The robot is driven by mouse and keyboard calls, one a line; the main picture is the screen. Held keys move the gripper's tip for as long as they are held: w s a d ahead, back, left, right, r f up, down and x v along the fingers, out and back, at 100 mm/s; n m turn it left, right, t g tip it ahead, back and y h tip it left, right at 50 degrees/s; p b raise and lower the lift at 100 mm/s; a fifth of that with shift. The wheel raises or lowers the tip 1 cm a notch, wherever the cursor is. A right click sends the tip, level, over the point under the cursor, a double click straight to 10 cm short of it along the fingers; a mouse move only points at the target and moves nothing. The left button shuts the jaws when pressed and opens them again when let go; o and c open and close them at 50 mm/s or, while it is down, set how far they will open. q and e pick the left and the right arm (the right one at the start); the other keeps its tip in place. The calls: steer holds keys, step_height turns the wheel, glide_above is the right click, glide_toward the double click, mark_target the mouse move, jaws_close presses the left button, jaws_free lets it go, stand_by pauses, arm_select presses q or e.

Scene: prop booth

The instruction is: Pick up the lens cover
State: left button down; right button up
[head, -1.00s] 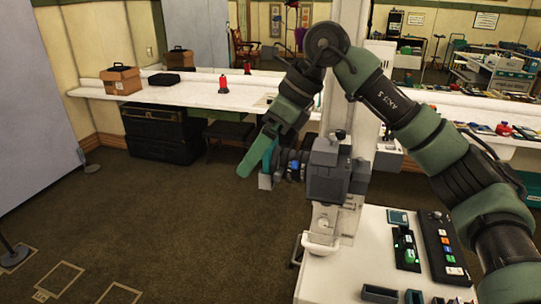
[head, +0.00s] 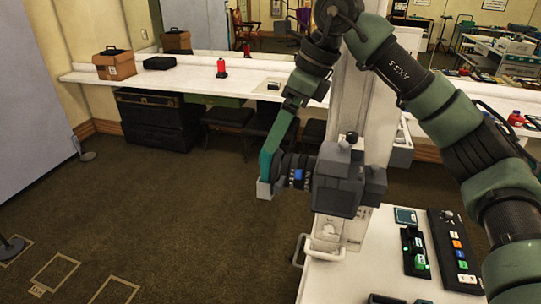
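I cannot surely make out a lens cover. A small dark item (head: 273,86) lies on the long white counter (head: 205,84), too small to identify. My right arm comes in from the right, bends at the top and hangs down with a teal link. Its wrist end, with a blue spot, is in front of the white column, beside a grey block. The fingers of my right gripper cannot be told apart there, and I see nothing clearly held. My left gripper is out of view.
On the counter stand a brown box (head: 115,65), a flat black case (head: 159,63) and a red item (head: 221,68). Black trunks (head: 152,118) and dark stools (head: 228,118) are below. A white console table (head: 385,255) is at lower right. Carpet at left is open.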

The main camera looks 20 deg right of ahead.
mark_target(267, 162)
steer(key=shift+s+a+f+p, duration=0.25)
steer(key=shift+a+f+p, duration=0.5)
steer(key=shift+f+p, duration=0.3)
steer(key=x, duration=0.1)
steer(key=p+x, duration=0.1)
steer(key=x, duration=0.1)
steer(key=shift+w+d+f, duration=0.1)
steer(key=shift+w+f, duration=0.15)
steer(key=shift+w, duration=0.05)
steer(key=shift+f, duration=0.15)
steer(key=shift+c, duration=0.3)
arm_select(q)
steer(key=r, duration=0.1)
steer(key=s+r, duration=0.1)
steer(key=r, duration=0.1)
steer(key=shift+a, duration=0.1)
arm_select(e)
steer(key=c, duration=1.3)
